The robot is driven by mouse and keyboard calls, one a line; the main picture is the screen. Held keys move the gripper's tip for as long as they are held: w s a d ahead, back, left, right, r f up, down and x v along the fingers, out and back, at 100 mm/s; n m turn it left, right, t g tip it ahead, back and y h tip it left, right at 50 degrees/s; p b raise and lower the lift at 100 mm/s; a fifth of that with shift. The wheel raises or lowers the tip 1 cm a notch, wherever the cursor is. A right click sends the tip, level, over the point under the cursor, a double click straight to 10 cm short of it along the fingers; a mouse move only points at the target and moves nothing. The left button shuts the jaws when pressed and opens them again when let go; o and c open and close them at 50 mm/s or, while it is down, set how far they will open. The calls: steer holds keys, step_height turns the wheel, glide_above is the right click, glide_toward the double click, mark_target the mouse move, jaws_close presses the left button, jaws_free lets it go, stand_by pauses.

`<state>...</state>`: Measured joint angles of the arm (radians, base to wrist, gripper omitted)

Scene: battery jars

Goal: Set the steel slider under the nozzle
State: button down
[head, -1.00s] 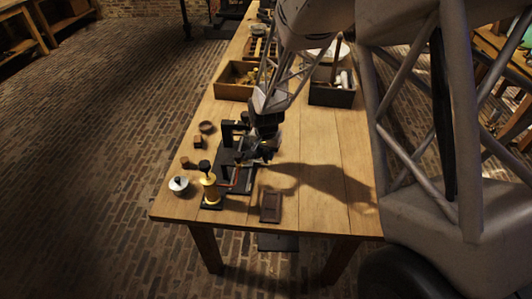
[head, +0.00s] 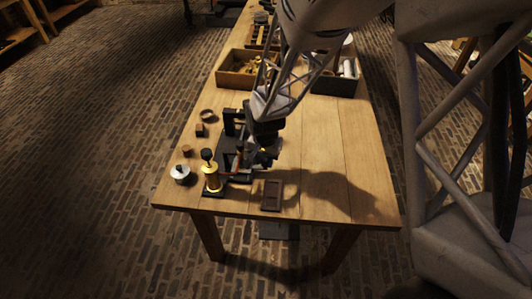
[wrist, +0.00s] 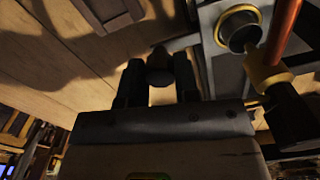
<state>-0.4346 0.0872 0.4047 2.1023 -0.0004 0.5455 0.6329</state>
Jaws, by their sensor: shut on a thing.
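The black press fixture with its brass column (head: 212,179) stands near the left front of the table. My gripper (head: 262,160) is low at the right side of this fixture. In the wrist view my gripper (wrist: 158,85) is shut on a dark round knob (wrist: 160,66), apparently the handle of the steel slider (wrist: 182,43). A pale steel strip runs from the knob toward the grey fixture body. A brass-ringed round part (wrist: 240,26), possibly the nozzle, is at the upper right. Whether the slider lies under it cannot be told. In the head view my gripper hides the slider.
A copper rod (wrist: 286,28) rises beside the brass-ringed part. A dark tray (head: 272,195) lies in front of my gripper. A silver lidded pot (head: 181,174), small brown blocks and a ring (head: 208,115) are left. Wooden boxes stand behind. The table's right side is clear.

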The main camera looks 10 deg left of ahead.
steer(key=shift+s, duration=0.3)
steer(key=c, duration=0.8)
jaws_free()
steer(key=shift+c, duration=0.2)
steer(key=shift+w+r, duration=0.1)
steer(key=shift+r, duration=0.1)
steer(key=shift+r, duration=3.7)
